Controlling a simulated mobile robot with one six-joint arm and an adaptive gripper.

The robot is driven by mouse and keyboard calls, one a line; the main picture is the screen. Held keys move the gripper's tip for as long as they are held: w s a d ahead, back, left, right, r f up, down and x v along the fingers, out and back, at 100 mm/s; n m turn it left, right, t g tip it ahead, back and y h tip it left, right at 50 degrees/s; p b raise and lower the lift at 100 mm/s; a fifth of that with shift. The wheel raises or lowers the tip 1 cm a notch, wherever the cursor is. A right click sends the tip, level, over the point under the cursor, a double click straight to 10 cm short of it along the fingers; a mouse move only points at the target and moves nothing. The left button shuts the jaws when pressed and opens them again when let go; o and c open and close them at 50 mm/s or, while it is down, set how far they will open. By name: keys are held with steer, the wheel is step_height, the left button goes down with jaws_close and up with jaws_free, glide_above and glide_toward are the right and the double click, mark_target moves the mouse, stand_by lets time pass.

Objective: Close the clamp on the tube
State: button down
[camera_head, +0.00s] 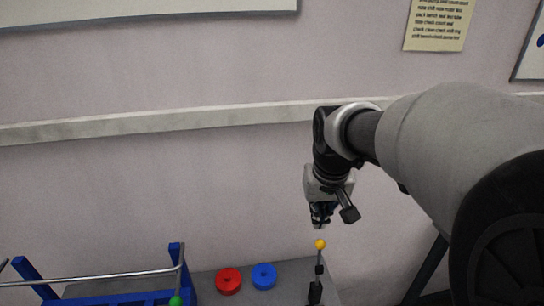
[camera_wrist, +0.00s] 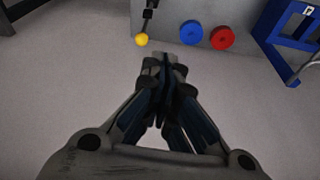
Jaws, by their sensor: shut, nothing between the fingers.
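A yellow ball (camera_head: 320,244) tops an upright dark rod with black parts (camera_head: 317,285) on the grey bench. It looks like a lever, but I cannot tell for sure whether it belongs to the clamp. The ball (camera_wrist: 142,40) and part of the rod (camera_wrist: 149,14) also show in the wrist view. My gripper (camera_head: 320,222) is shut and empty, and appears just above the ball in the head view. In the wrist view its fingertips (camera_wrist: 165,62) are together, below and right of the ball and apart from it. No tube is clearly identifiable.
A red disc (camera_head: 228,281) and a blue disc (camera_head: 264,276) lie on the bench (camera_head: 206,290). A blue frame (camera_head: 174,262) with a metal bar (camera_head: 100,277) and a green ball (camera_head: 176,301) is at lower left. A wall with a rail (camera_head: 200,120) stands behind.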

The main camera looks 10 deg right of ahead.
steer(key=p, duration=0.2)
glide_above(320, 244)
steer(key=w+a, duration=0.1)
steer(key=a, duration=0.1)
step_height(320, 244, down, 3)
steer(key=w+d+f+m+g+p, duration=0.1)
steer(key=w+d+f, duration=0.2)
steer(key=w+f, duration=0.3)
steer(key=shift+d+f+p, duration=0.15)
steer(key=shift+d+p, duration=0.15)
steer(key=shift+p, duration=0.05)
steer(key=shift+w, duration=0.1)
step_height(320, 244, down, 9)
steer(key=s+b, duration=0.2)
steer(key=b, duration=0.1)
steer(key=shift+s+b, duration=0.15)
steer(key=shift+b, duration=0.15)
steer(key=shift+a, duration=0.1)
steer(key=shift+s+f, duration=0.1)
steer(key=shift+s, duration=0.05)
